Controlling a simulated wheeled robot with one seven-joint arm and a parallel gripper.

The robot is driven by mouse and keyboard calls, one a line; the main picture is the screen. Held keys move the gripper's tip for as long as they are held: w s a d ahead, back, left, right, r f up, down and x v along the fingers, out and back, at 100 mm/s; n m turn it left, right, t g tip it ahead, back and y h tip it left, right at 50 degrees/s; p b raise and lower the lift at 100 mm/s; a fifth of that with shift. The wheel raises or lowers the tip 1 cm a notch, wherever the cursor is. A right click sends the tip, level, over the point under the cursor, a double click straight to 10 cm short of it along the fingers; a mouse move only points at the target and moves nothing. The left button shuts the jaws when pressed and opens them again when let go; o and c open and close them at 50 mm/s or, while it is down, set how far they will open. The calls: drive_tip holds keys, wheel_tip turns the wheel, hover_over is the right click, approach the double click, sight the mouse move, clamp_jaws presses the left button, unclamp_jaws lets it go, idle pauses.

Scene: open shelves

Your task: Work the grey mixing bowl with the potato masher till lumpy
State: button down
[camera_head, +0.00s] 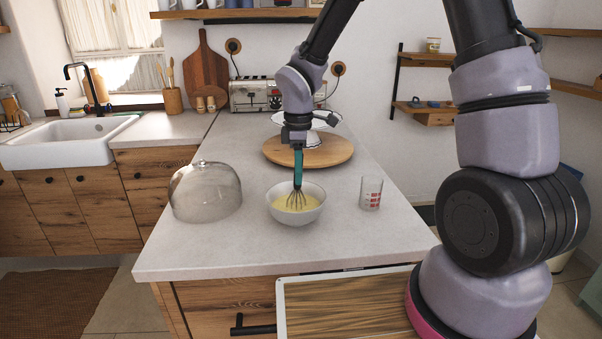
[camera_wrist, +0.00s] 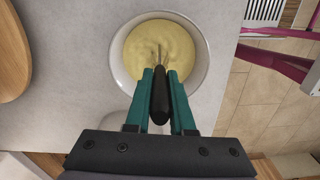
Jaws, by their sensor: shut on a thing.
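The light grey mixing bowl (camera_head: 283,214) stands on the worktop and holds a pale yellow mixture (camera_wrist: 188,47) with a fairly even surface. My gripper (camera_head: 298,178) is above the bowl, its teal fingers shut on the black handle of a wire tool (camera_head: 296,201). The tool's rounded wire loops look like a whisk rather than a potato masher. Its wire end is down in the mixture, near the bowl's middle. The lowest part of the wires is hidden in the mixture.
A glass dome (camera_head: 205,192) stands left of the bowl, and a measuring glass (camera_head: 371,193) with red marks stands to its right. Behind are a round wooden board (camera_head: 341,157) with a white stand and a toaster (camera_head: 250,95). The worktop's front left is clear.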

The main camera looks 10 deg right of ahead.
drive_tip(key=shift+s+a, duration=0.1)
drive_tip(key=shift+s, duration=0.8)
drive_tip(key=shift+w, duration=0.1)
drive_tip(key=shift+w, duration=0.4)
idle(0.5)
